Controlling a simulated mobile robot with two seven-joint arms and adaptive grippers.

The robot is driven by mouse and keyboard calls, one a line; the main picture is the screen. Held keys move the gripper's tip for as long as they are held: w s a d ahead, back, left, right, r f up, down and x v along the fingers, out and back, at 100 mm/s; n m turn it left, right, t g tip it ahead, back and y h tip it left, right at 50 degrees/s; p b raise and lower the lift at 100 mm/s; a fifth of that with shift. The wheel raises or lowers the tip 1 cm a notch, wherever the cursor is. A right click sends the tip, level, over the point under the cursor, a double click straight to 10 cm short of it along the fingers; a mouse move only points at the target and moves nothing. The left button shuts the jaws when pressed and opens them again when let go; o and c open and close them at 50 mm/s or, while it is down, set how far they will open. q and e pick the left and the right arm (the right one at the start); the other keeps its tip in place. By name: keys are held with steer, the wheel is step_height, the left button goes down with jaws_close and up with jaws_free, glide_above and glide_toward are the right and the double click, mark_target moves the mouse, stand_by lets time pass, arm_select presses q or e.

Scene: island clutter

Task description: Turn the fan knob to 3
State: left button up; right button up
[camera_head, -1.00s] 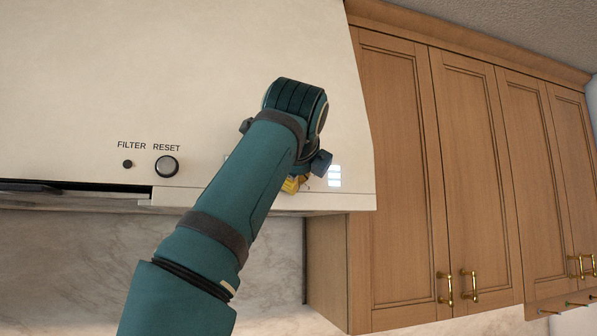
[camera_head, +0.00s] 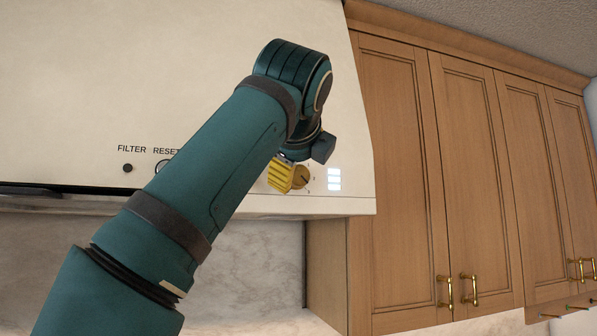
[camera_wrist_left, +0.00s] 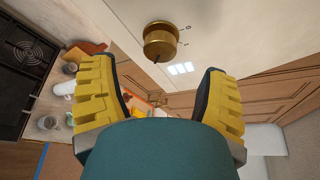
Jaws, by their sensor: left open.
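The fan knob (camera_head: 302,177) is a round brass knob on the cream hood's front, left of the lit white panel. In the left wrist view the fan knob (camera_wrist_left: 160,41) shows whole, with small marks beside it too small to read. My left gripper (camera_head: 281,174) has yellow fingers and is just left of the knob in the head view, partly behind my arm. In the left wrist view my left gripper (camera_wrist_left: 160,92) is open, its fingers wide apart and empty. The knob lies beyond the gap, apart from both fingers. My right gripper is not in view.
The range hood (camera_head: 200,60) carries a FILTER button (camera_head: 127,168) and a RESET knob partly hidden by my arm. Wooden cabinets (camera_head: 390,180) stand to the right. The left wrist view shows a black cooktop (camera_wrist_left: 27,60) and counter items below.

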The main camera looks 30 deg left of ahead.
arm_select(q)
steer(key=v, duration=0.5)
steer(key=shift+s+d, duration=0.15)
steer(key=shift+s, duration=0.1)
stand_by(0.3)
